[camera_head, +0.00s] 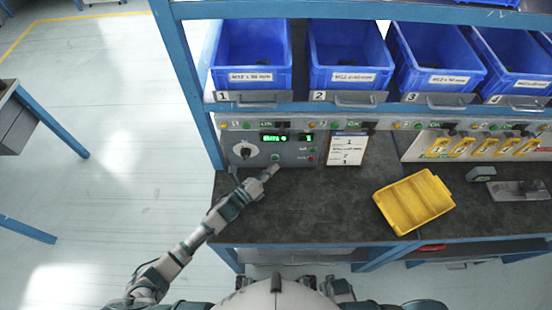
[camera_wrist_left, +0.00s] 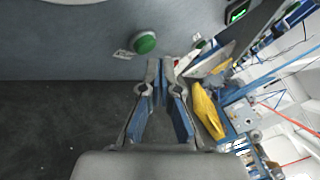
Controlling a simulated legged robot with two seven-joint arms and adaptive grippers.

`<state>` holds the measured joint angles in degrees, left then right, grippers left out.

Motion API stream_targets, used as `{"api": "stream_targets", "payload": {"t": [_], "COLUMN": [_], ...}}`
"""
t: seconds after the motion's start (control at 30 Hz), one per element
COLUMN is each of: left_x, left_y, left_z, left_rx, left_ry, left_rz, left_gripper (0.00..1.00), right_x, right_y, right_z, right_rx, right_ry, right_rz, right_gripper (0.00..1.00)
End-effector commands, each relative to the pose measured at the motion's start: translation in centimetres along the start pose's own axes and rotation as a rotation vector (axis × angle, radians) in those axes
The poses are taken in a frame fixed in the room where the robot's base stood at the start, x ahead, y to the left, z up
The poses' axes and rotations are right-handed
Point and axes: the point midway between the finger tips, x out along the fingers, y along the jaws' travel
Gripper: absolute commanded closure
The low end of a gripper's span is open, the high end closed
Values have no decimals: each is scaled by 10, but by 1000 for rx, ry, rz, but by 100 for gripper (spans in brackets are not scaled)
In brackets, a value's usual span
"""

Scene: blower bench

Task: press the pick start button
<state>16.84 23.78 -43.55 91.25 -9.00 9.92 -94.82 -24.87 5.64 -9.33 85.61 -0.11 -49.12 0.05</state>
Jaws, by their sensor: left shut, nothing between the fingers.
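The grey control panel (camera_head: 290,150) stands at the back of the bench, with a dial (camera_head: 244,150) and a lit green display (camera_head: 274,138). A green button (camera_head: 276,157) sits low on the panel. In the left wrist view a round green button (camera_wrist_left: 144,42) with a small label shows large, just left of and above the fingertips; the label is too small to read. My left gripper (camera_head: 271,170) is shut and empty, just in front of the panel below the button. In the left wrist view the fingertips (camera_wrist_left: 162,68) come together, seemingly apart from the button. My right gripper does not show.
Blue bins (camera_head: 253,55) stand on the shelf above the panel. A yellow tray (camera_head: 413,201) lies on the dark bench top (camera_head: 300,210) to the right. A white sheet (camera_head: 346,149) stands right of the display. Several yellow parts sit in a rack further right. The bench middle is clear.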

Motion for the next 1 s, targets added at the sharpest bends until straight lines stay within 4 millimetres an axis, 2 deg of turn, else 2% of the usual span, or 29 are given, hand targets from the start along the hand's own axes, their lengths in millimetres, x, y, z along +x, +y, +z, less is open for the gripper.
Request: {"api": "stream_targets", "payload": {"t": [0.5,1.0], "left_x": [-31,-33], "left_y": [-24,-24], "left_z": [-24,-25], "left_rx": [0,1], "left_ry": [2,1], "left_rz": [2,1], "left_gripper": [100,100], "right_x": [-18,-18], "right_y": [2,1], "right_z": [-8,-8], "right_rx": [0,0], "right_ry": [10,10], "right_rz": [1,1], "right_gripper": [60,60]}}
